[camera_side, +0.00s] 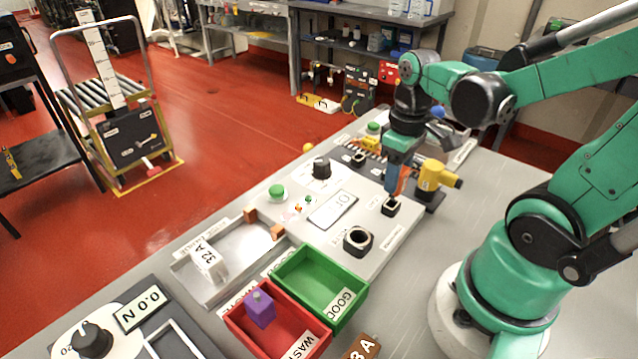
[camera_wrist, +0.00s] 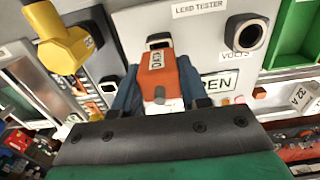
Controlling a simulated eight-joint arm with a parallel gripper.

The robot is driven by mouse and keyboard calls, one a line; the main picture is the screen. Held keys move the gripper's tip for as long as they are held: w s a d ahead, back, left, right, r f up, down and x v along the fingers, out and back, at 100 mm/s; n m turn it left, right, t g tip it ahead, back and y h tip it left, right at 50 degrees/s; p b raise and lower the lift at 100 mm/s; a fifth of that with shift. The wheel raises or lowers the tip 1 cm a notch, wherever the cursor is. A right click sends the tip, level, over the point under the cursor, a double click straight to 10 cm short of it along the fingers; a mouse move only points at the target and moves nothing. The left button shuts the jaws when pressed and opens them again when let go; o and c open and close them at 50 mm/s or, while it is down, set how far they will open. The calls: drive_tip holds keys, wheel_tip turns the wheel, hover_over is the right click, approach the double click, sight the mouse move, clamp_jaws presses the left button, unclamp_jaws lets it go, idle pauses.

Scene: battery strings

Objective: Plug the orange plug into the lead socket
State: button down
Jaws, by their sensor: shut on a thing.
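My gripper (camera_side: 396,180) is shut on the orange plug (camera_side: 402,184), which points down at the tester panel. In the wrist view the orange plug (camera_wrist: 157,78) sits between the blue fingers of my gripper (camera_wrist: 158,92), its label facing the camera. A small black square socket (camera_side: 390,208) lies directly below the plug; its label is too small to read. The socket also shows in the wrist view (camera_wrist: 158,41), just beyond the plug's far end and partly covered by it. I cannot tell whether the plug's tip touches or enters the socket.
A yellow connector (camera_side: 434,175) stands close to the right of my gripper. The larger VOLTS socket (camera_side: 358,240) is on the same panel. An OPEN display (camera_side: 333,210) lies left. A green bin (camera_side: 347,311) and a red bin (camera_side: 231,318) holding a purple block stand in front.

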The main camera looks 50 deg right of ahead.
drive_tip(key=shift+f, duration=1.4)
drive_tip(key=shift+c, duration=1.9)
unclamp_jaws()
drive_tip(key=shift+r, duration=2.75)
drive_tip(key=w+a+r+t, duration=0.3)
drive_tip(key=w+a+t, duration=0.3)
drive_tip(key=a+t, duration=0.1)
drive_tip(key=shift+a, duration=0.8)
